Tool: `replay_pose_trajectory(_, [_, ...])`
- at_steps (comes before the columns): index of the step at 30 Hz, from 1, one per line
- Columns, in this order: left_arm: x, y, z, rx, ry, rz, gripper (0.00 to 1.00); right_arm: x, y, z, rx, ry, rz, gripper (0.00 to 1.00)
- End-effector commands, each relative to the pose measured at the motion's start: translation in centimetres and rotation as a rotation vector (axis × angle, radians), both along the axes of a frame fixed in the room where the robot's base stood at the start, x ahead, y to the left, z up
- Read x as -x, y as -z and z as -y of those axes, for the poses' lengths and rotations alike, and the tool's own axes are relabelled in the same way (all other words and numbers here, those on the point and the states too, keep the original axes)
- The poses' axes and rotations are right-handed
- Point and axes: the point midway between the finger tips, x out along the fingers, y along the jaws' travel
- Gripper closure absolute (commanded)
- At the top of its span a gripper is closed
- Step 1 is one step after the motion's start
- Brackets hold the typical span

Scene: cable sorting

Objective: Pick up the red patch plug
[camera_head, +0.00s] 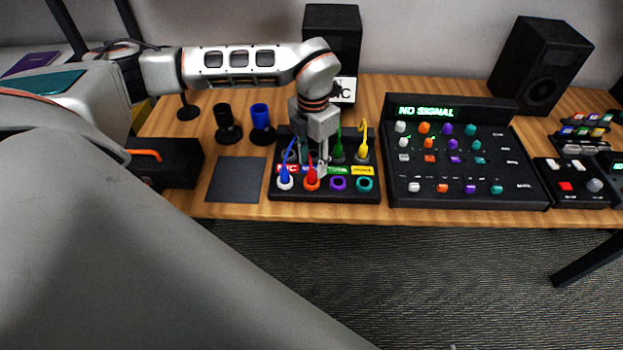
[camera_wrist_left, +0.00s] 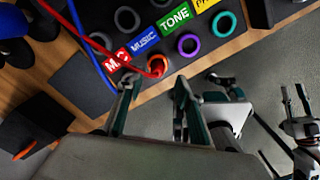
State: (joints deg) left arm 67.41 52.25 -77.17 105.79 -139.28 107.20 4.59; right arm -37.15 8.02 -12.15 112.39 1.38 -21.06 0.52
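The red patch plug (camera_head: 311,177) stands in an orange-ringed socket in the front row of the patch board (camera_head: 325,197), with a red cable from its top. In the left wrist view the red plug (camera_wrist_left: 157,67) sits just beyond the space between my left fingers. My left gripper (camera_head: 321,168) is over the board, close beside the red plug; its fingers (camera_wrist_left: 153,86) are apart with nothing between them. My right gripper (camera_wrist_left: 295,100) appears small at the right of the wrist view, its fingers apart and empty.
A blue plug (camera_head: 285,178) stands just left of the red one. Green (camera_head: 338,153) and yellow (camera_head: 361,151) plugs stand in the back row. Purple (camera_head: 338,184) and teal (camera_head: 364,185) sockets are empty. A mixer (camera_head: 465,185) is at right, a dark pad (camera_head: 236,180) at left.

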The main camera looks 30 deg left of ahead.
Motion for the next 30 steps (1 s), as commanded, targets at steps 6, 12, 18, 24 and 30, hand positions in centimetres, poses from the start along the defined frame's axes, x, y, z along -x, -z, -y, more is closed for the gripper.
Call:
replay_pose_trajectory(6, [-0.2, 2.9, -0.4, 0.001, 0.000, -0.002, 0.64, 0.0, -0.2, 0.0, 0.000, 0.000, 0.001, 0.72])
replay_pose_trajectory(12, [-0.3, 4.9, -0.4, 0.002, 0.001, 0.001, 0.64, 0.0, -0.1, 0.0, -0.001, -0.001, 0.001, 0.72])
replay_pose_trajectory(18, [-0.3, 5.1, -0.5, 0.002, 0.001, 0.001, 0.64, 0.0, -0.1, -0.1, -0.001, -0.001, 0.001, 0.72])
replay_pose_trajectory(24, [-0.3, 5.1, -0.4, 0.002, 0.001, 0.001, 1.00, 0.0, -0.1, -0.1, -0.001, -0.001, 0.001, 0.72])
replay_pose_trajectory(30, [-0.4, 5.0, -0.4, 0.002, 0.001, 0.001, 1.00, 0.0, -0.1, -0.1, -0.001, -0.001, 0.001, 0.72])
